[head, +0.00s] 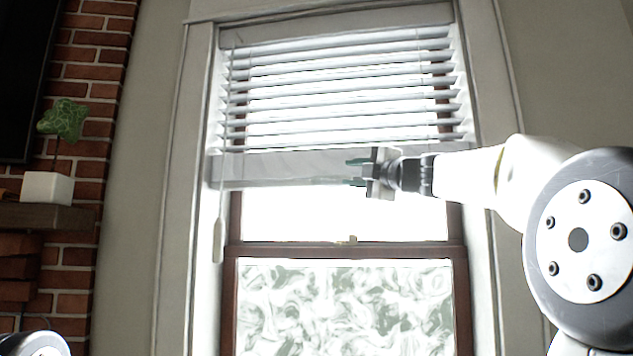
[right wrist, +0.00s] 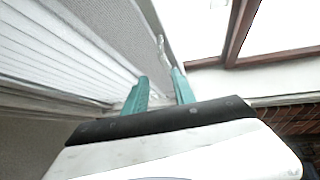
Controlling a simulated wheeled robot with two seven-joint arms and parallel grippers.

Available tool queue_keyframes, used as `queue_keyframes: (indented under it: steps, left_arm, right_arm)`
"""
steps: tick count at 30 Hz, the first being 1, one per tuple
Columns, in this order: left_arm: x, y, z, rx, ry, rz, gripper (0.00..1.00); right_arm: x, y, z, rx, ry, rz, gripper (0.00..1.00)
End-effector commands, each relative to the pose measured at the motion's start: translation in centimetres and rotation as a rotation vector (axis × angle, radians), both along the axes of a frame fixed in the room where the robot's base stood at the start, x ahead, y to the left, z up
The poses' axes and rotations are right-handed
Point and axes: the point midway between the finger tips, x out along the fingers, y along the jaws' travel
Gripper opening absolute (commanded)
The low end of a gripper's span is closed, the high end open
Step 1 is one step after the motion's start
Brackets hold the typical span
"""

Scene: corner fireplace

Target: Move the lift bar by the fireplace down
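The lift bar (head: 280,168) is the wide grey-white bottom rail of the window blind, raised to about mid-window. It also shows in the right wrist view (right wrist: 115,28) as a pale band beside the slats. My right gripper (head: 352,171) is at the bar, right of its middle, fingers pointing left across its face. Its two green fingers are apart, also in the right wrist view (right wrist: 159,74). I cannot tell whether they touch the bar. My left gripper is out of view.
The raised slats (head: 340,95) are above the bar. A pull cord with a white tassel (head: 218,240) hangs at the left. The brown window sash (head: 345,250) is below. A brick fireplace and a shelf with a plant pot (head: 47,188) stand at the left.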

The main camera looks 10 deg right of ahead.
Motion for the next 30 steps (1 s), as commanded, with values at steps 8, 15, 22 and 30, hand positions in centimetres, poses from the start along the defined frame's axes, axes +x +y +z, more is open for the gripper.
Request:
queue_keyframes:
  steps: [8, 15, 22, 30]
  left_arm:
    - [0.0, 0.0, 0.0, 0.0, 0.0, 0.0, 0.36]
    - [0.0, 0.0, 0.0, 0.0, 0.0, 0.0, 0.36]
    - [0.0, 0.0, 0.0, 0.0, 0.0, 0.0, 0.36]
    - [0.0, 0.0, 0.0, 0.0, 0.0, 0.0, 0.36]
  right_arm:
    - [1.3, 1.2, -0.7, -0.197, 0.021, 0.055, 0.32]
    - [4.6, 2.9, -0.2, -0.195, 0.02, 0.058, 0.32]
    - [7.1, 4.0, 0.2, -0.194, 0.019, 0.055, 0.32]
    - [7.6, 4.2, 0.3, -0.193, 0.019, 0.054, 0.32]
